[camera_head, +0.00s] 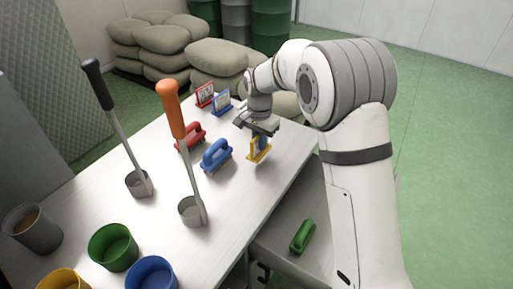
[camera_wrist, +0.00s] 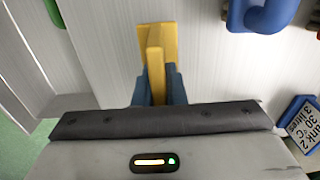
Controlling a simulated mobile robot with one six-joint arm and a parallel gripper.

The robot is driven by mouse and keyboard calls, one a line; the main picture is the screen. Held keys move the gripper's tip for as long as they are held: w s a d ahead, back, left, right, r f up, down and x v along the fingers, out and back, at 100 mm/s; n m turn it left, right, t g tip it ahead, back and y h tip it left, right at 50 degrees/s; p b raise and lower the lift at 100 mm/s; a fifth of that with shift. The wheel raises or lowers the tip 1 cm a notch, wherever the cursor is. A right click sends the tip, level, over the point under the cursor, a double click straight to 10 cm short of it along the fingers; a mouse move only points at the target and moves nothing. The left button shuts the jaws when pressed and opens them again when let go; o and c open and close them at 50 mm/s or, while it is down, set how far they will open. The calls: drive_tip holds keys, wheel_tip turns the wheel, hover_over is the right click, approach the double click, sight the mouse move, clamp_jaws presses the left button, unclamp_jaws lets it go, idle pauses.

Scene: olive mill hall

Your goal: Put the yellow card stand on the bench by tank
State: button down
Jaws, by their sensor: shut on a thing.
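The yellow card stand (camera_head: 255,156) is between the blue fingers of my gripper (camera_head: 262,142), over the right edge area of the white table (camera_head: 235,205). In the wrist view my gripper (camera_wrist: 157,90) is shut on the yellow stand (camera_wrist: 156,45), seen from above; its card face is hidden. I cannot tell whether its base touches the table. A blue card stand (camera_head: 221,103) and a red card stand (camera_head: 204,95) stand farther back. The blue one's card (camera_wrist: 302,122) reads "Tank 2, 30 °C, 3 litres" in the wrist view. I cannot identify the tank.
Two ladles (camera_head: 193,210) (camera_head: 139,184) stand upright, with several cups in front. Sacks (camera_head: 218,58) are behind.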

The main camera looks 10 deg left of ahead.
drive_tip(key=shift+f, duration=1.6)
drive_tip(key=shift+f, duration=0.25)
drive_tip(key=c, duration=1.5)
unclamp_jaws()
drive_tip(key=shift+r, duration=0.1)
